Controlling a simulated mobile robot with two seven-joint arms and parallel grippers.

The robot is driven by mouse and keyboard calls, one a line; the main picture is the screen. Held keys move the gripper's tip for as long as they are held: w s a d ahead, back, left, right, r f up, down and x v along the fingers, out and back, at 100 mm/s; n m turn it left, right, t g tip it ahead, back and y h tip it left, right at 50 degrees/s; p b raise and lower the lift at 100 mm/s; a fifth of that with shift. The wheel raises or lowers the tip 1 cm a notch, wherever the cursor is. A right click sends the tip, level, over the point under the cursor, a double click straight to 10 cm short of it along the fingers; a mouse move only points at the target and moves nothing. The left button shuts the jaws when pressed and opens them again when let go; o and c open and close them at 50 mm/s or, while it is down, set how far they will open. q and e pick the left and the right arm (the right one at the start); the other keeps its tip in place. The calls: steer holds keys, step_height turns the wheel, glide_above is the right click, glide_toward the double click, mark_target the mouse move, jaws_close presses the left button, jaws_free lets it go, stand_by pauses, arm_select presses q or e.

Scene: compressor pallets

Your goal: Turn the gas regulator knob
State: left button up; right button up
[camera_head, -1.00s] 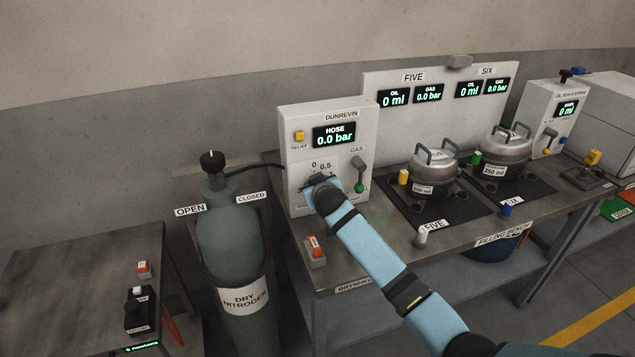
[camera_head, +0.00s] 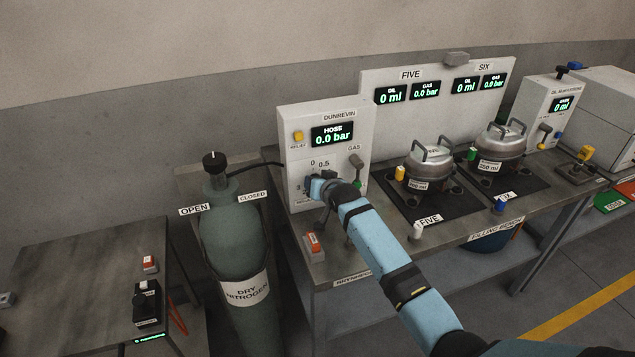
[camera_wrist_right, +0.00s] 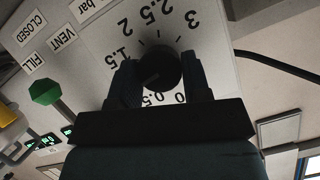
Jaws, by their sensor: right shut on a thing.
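The gas regulator knob (camera_wrist_right: 159,68) is a dark round knob on a white dial face with numbers from 0 to 3, seen upside down in the right wrist view. My right gripper (camera_wrist_right: 160,80) has a finger on each side of it and is shut on it. In the head view the right gripper (camera_head: 316,184) is at the dial on the front of the white Dunrevin panel (camera_head: 290,160), and it hides the knob there. The hose display (camera_head: 332,135) reads 0.0 bar. My left gripper is not in view.
A green nitrogen cylinder (camera_head: 232,228) with a black top valve stands left of the panel. A gas lever (camera_head: 356,164) is on the panel's right side. A small red-topped box (camera_head: 313,244) sits on the bench below.

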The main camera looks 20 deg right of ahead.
stand_by(0.3)
steer(key=o, duration=0.9)
steer(key=v, duration=1.4)
steer(key=shift+f, duration=0.1)
